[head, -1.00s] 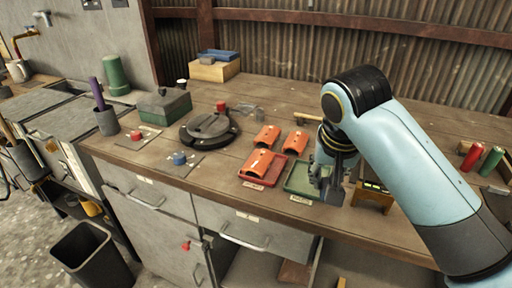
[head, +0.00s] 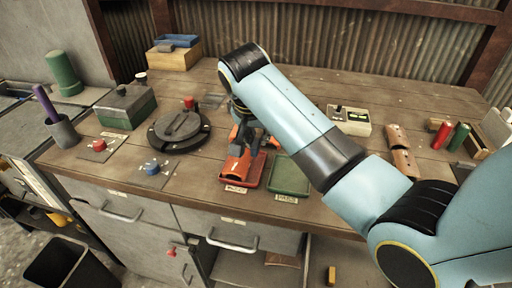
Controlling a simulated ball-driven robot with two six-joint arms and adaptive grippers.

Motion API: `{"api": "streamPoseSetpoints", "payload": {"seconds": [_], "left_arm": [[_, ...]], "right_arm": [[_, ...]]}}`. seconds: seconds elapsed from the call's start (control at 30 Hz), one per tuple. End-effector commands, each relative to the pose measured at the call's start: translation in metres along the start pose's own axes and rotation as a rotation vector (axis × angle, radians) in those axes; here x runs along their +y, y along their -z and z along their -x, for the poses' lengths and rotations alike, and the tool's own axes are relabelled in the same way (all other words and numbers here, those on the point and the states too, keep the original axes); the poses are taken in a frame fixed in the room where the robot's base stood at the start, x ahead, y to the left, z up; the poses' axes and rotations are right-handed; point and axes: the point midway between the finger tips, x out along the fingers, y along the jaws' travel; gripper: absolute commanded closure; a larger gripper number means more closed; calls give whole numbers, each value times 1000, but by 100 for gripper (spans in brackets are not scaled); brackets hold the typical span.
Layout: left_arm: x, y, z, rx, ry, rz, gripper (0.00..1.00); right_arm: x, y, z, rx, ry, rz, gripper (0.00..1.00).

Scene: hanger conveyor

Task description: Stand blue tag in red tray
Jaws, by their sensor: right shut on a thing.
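The red tray (head: 260,171) sits near the bench's front edge, with an orange curved piece (head: 236,168) in its left part. My right gripper (head: 246,146) is directly over the back of this tray. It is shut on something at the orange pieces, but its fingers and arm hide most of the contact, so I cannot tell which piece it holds. More orange shows behind the fingers. I cannot make out a blue tag in the head view. My left gripper is not in view.
A green tray (head: 290,176) stands empty to the right of the red one. A round dark fixture (head: 180,128) and a blue knob (head: 151,167) lie to the left. A grey box (head: 350,118) and a wooden-coloured curved stand (head: 401,150) are to the right, beyond my arm.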

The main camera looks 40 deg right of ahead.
Motion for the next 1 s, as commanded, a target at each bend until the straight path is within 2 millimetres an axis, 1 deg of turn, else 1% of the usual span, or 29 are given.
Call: {"api": "streamPoseSetpoints", "payload": {"seconds": [0.03,0.13,0.2,0.3,0.6,1.0], "left_arm": [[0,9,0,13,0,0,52],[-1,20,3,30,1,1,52],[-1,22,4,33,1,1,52],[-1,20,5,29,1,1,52],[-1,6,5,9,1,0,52],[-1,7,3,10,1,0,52]], "right_arm": [[-1,-1,-3,-1,-1,0,100],[0,-8,-17,-3,-3,2,100],[0,-12,-27,-2,-3,2,100],[0,-15,-36,-1,-1,0,100],[0,-16,-38,0,1,0,100],[0,-20,-49,-1,0,1,100]]}}
